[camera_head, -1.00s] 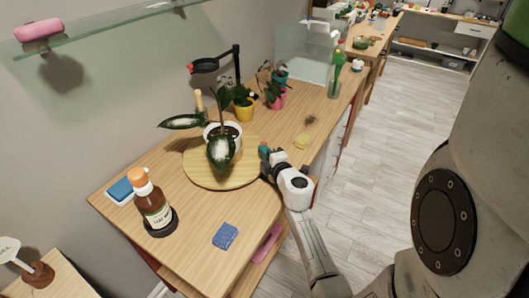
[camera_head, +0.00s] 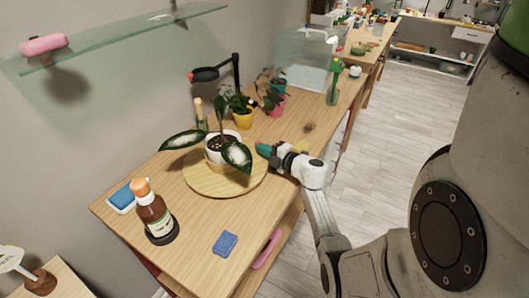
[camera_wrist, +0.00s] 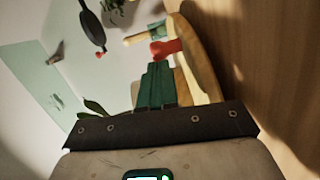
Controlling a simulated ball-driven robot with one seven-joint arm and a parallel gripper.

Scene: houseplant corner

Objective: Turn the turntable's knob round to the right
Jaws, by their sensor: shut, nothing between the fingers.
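The round wooden turntable (camera_head: 212,190) lies on the bench and bears a white pot (camera_head: 214,157) with a broad-leaved plant (camera_head: 237,155). My gripper (camera_head: 264,150) is shut and empty at the turntable's far right edge. In the wrist view the green fingertips (camera_wrist: 157,75) are together, pointing at the wooden rim (camera_wrist: 201,60). A red piece (camera_wrist: 166,48) shows just beyond the tips; it may be the knob. I cannot tell whether the fingers touch it. No knob is clear in the head view.
A yellow pot (camera_head: 243,118) and a glass tank (camera_head: 302,72) stand behind. The right-hand bench edge is close to my arm.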

